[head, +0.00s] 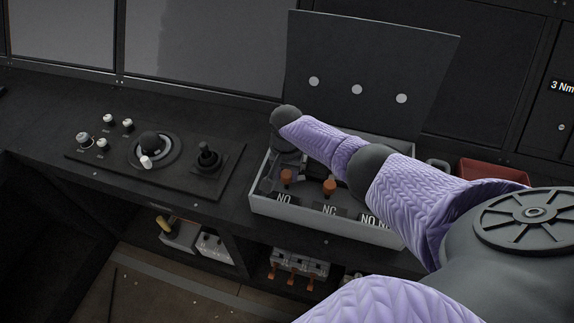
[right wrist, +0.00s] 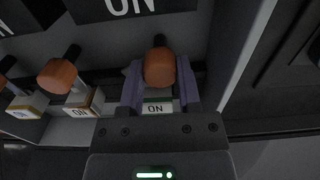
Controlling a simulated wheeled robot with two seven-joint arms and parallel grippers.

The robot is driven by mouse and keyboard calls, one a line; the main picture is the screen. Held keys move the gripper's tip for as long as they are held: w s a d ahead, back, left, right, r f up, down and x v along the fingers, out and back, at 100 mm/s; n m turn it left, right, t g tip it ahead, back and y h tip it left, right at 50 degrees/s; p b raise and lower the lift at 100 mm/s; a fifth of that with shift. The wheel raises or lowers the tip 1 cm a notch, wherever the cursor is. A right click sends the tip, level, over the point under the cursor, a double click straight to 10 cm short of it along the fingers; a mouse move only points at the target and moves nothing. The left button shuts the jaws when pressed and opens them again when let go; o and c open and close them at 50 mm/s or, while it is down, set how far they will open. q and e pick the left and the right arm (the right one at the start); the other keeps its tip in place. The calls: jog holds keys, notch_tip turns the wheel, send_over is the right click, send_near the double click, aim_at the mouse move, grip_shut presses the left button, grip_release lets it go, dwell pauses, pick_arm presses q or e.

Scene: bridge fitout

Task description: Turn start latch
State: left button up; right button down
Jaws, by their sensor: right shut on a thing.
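My right gripper (head: 283,168) reaches down into the left end of an open grey box (head: 320,224) on the console. In the right wrist view its two fingers (right wrist: 160,98) are shut on an orange-capped lever (right wrist: 160,68) that rises from a white block marked ON. More orange-capped levers stand beside it, one of them (head: 329,187) in the middle of the box. No part is clearly labelled as the start latch. A round dial (head: 154,150) with a white handle sits on the control panel to the left. My left gripper is not in view.
The box's raised lid (head: 365,65) with three white discs stands behind it. A joystick (head: 207,158) and several white knobs are on the left panel. A red tray (head: 490,172) is right of the box. Another row of switches (head: 298,265) sits on the shelf below.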

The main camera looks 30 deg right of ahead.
jog(key=n, duration=0.3)
jog(key=shift+n, duration=0.3)
jog(key=n, duration=0.3)
jog(key=shift+n+p, duration=0.3)
jog(key=shift+p, duration=0.05)
jog(key=shift+n, duration=1.2)
jog(key=shift+w+n, duration=0.1)
jog(key=shift+n, duration=1.3)
jog(key=shift+r, duration=0.1)
jog(key=shift+c, duration=1.5)
grip_release()
